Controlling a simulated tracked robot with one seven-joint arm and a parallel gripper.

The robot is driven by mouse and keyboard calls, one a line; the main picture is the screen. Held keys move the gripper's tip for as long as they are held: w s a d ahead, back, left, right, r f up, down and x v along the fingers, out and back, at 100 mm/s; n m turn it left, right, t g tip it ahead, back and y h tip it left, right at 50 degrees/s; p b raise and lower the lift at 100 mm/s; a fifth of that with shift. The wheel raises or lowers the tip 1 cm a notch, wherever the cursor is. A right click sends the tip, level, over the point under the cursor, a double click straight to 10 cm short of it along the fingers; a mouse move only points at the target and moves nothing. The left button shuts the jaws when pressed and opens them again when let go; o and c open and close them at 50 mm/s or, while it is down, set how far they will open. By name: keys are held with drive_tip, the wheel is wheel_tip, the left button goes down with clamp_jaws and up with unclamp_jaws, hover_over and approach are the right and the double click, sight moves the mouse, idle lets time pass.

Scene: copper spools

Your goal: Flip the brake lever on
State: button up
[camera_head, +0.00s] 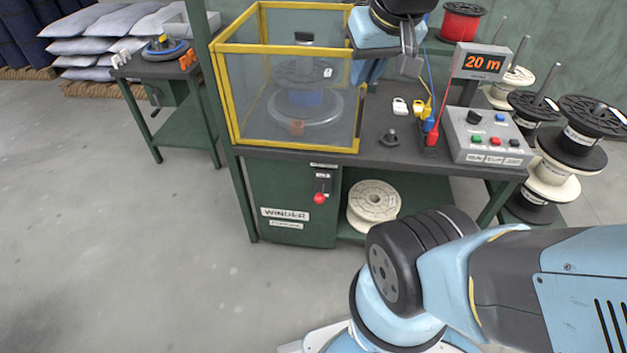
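A small lever with a red ball knob (320,198) is on the front of the green winder cabinet (275,205), below the bench top. The red knob is at its lower end, and the small white labels above it are too small to read. I take this to be the brake lever. My gripper (409,62) is at the top of the view, above the bench and right of the yellow-framed guard, well above the lever and apart from it. Only a grey finger part shows, so its opening and any contents cannot be told.
The yellow-framed clear guard (287,146) encloses the winder on the bench top (375,150). A control box (487,138) and a "20 m" display (482,62) stand right. A cream spool (374,202) sits on the lower shelf. Floor at left is clear.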

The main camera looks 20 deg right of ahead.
drive_tip(key=shift+m+g+y, duration=0.3)
drive_tip(key=shift+m+g, duration=0.3)
drive_tip(key=shift+g, duration=0.2)
drive_tip(key=w+f, duration=0.2)
drive_tip(key=w, duration=0.1)
drive_tip(key=w+f, duration=0.1)
drive_tip(key=w, duration=0.2)
drive_tip(key=w+f, duration=0.2)
drive_tip(key=w, duration=0.1)
drive_tip(key=shift+a+f, duration=0.35)
drive_tip(key=shift+a, duration=0.05)
clamp_jaws()
drive_tip(key=m+g+h, duration=0.1)
drive_tip(key=m+g, duration=0.3)
hover_over(319, 195)
wheel_tip(319, 195, down, 31)
drive_tip(key=shift+w+a, duration=0.35)
drive_tip(key=shift+a, duration=0.05)
drive_tip(key=shift+f, duration=0.2)
drive_tip(key=f, duration=1.3)
drive_tip(key=shift+s+d+f, duration=0.2)
drive_tip(key=shift+d+f, duration=0.15)
drive_tip(key=shift+f, duration=0.05)
drive_tip(key=shift+h, duration=0.3)
